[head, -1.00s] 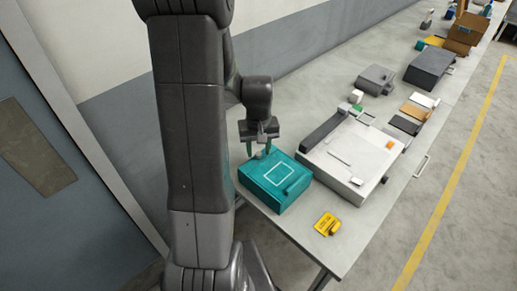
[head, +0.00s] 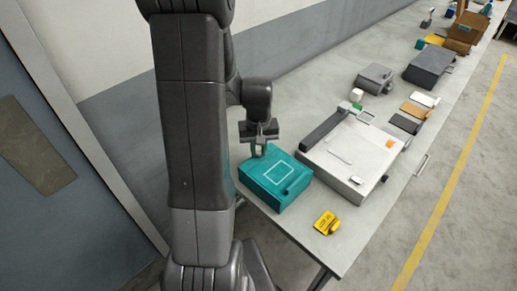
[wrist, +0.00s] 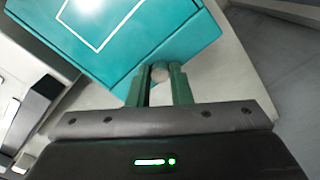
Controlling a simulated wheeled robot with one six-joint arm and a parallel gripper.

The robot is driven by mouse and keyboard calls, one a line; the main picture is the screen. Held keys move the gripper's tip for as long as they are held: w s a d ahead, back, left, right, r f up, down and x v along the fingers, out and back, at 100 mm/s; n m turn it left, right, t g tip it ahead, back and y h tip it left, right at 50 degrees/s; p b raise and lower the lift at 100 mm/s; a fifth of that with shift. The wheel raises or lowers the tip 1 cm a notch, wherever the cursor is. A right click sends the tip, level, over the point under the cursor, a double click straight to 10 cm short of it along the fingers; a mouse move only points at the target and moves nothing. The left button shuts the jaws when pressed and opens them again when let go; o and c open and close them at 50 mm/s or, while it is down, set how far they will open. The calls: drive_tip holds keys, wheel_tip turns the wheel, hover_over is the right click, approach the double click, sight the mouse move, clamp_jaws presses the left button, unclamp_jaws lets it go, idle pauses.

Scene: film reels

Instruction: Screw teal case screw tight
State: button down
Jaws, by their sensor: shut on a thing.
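The teal case (head: 276,180) lies on the bench near its left end, with a white rectangle outline on its lid. It fills the top of the wrist view (wrist: 120,40). My gripper (wrist: 161,72) has its green fingers close together on a small round grey-tan screw head (wrist: 160,74) at the edge of the case. In the head view my gripper (head: 260,152) is at the back left corner of the case, pointing down. The screw is hidden there. I cannot tell how far in the screw sits.
A large white flat machine (head: 350,155) stands right of the case. A yellow item (head: 326,222) lies in front, near the bench edge. Grey boxes (head: 430,66) and small flat items stand farther along. The bench front around the yellow item is mostly clear.

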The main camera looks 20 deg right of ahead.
sight(259, 152)
drive_tip(key=m+b, duration=0.1)
drive_tip(key=m, duration=0.2)
drive_tip(key=shift+f, duration=0.1)
drive_tip(key=m+b, duration=0.1)
drive_tip(key=m, duration=0.3)
drive_tip(key=m+b, duration=0.1)
drive_tip(key=m, duration=0.5)
drive_tip(key=shift+b, duration=0.3)
drive_tip(key=shift+m, duration=0.3)
drive_tip(key=c, duration=1.3)
unclamp_jaws()
drive_tip(key=shift+r, duration=0.2)
wheel_tip(259, 152, up, 14)
drive_tip(key=shift+f, duration=0.15)
